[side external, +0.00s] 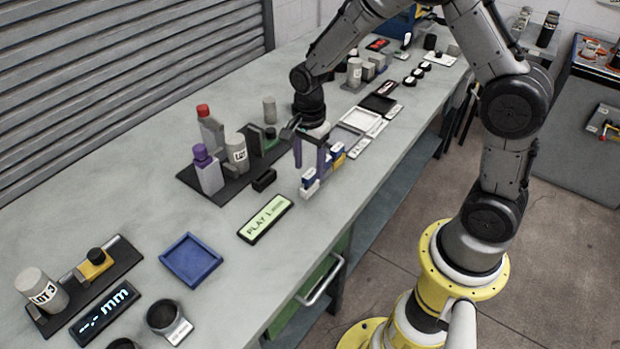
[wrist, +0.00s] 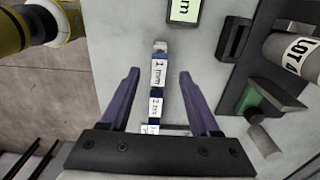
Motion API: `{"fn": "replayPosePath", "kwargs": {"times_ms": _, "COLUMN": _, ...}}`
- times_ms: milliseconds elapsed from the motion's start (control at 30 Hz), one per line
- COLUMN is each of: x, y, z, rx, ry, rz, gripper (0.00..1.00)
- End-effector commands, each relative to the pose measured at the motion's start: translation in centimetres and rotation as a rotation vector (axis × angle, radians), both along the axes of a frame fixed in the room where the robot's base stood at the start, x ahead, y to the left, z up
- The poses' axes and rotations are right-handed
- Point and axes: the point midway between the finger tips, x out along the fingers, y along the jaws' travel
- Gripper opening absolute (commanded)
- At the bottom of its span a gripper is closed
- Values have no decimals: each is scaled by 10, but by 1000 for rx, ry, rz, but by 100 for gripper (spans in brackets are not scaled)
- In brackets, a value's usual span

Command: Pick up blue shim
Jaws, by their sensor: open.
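A short row of blue shims with white labels stands on the grey bench. In the wrist view the farthest blue shim (wrist: 158,72) reads "1 mm", and another blue shim (wrist: 156,106) stands behind it, closer to the camera. In the side external view the row (side external: 322,160) is partly hidden by my gripper. My gripper (wrist: 159,74) is open with purple fingers. The row lies between its fingers in the wrist view, with a visible gap on each side. It also shows pointing down at the row in the side external view (side external: 310,166). Contact with a shim cannot be told.
A dark board (side external: 228,185) with bottles and a grey cylinder stands left of the row. A small black block (side external: 264,180) lies close by. A green display (side external: 265,218) and an empty blue tray (side external: 191,260) are nearer the camera. The bench between them is clear.

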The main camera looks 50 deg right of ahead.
Motion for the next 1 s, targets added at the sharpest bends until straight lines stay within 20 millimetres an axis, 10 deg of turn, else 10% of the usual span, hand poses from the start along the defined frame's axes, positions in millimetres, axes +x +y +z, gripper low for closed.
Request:
{"fn": "replayPosePath", "kwargs": {"times_ms": 533, "x": -2, "y": -1, "z": -35, "rx": 0, "ry": -1, "rz": 0, "gripper": 61}}
{"fn": "replayPosePath", "kwargs": {"times_ms": 867, "x": -2, "y": -1, "z": -35, "rx": 0, "ry": -1, "rz": 0, "gripper": 1}}
{"fn": "replayPosePath", "kwargs": {"times_ms": 1000, "x": -2, "y": -1, "z": -35, "rx": 0, "ry": -1, "rz": 0, "gripper": 0}}
